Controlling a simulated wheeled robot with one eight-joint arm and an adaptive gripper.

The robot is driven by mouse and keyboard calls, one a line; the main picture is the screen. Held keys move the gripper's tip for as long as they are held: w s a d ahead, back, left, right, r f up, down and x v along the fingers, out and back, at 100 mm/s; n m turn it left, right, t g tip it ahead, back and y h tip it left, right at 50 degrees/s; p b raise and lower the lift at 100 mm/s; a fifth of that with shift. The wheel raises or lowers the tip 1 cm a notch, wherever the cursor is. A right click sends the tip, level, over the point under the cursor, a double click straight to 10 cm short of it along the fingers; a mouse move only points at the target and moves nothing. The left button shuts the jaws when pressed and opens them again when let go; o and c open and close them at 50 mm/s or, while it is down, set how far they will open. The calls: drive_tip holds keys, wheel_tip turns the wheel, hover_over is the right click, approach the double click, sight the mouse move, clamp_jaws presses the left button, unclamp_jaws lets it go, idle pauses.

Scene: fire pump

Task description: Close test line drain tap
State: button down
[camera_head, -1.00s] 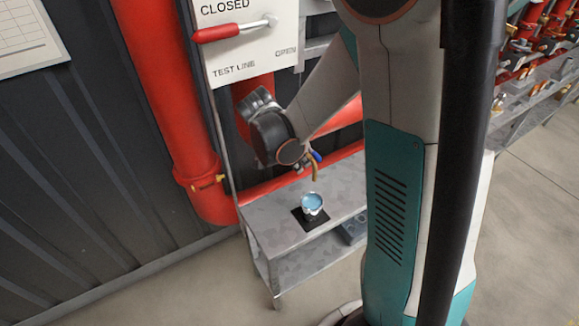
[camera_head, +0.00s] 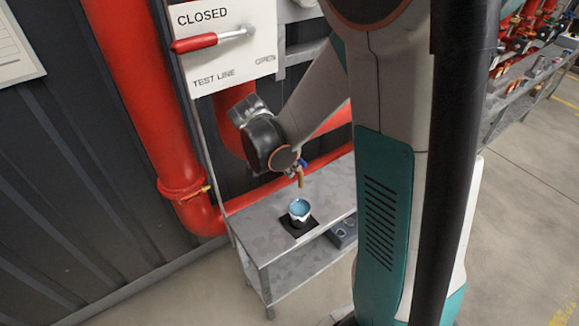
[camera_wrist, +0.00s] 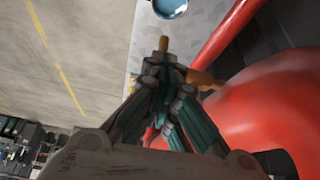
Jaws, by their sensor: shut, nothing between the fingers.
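The drain tap (camera_head: 300,178) has a brass spout pointing down and a small blue handle (camera_head: 303,162). It sits in front of the red pipe, above a blue-topped white cup, and my wrist partly covers it in the head view. In the wrist view its brass spout (camera_wrist: 163,44) shows just past my fingertips, and more brass (camera_wrist: 203,80) shows right of them. My gripper (camera_wrist: 162,62) is shut and empty, close to the tap. I cannot tell whether it touches the tap. The blue handle is not discernible in the wrist view.
The cup (camera_head: 299,211) stands on a black mat on a grey metal shelf (camera_head: 262,240). Red pipes (camera_head: 150,110) run left of and behind the shelf. The TEST LINE sign (camera_head: 222,62) with a red lever (camera_head: 194,44) is above. Open floor lies at the right.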

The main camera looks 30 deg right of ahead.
drive_tip(key=shift+s+d+n, duration=0.1)
drive_tip(key=shift+d+n, duration=0.1)
drive_tip(key=shift+n, duration=0.1)
drive_tip(key=d+n+t, duration=0.1)
drive_tip(key=n, duration=0.1)
drive_tip(key=d+n+t+y, duration=0.1)
drive_tip(key=d+n, duration=0.1)
drive_tip(key=s+d+n+t, duration=0.1)
drive_tip(key=n, duration=0.2)
drive_tip(key=shift+s+d+y, duration=0.1)
drive_tip(key=shift+d+y, duration=0.15)
drive_tip(key=shift+y, duration=0.05)
drive_tip(key=d+n, duration=0.1)
drive_tip(key=w+d+n+y, duration=0.1)
drive_tip(key=d+n+t, duration=0.1)
drive_tip(key=n, duration=0.1)
drive_tip(key=shift+w+d, duration=0.35)
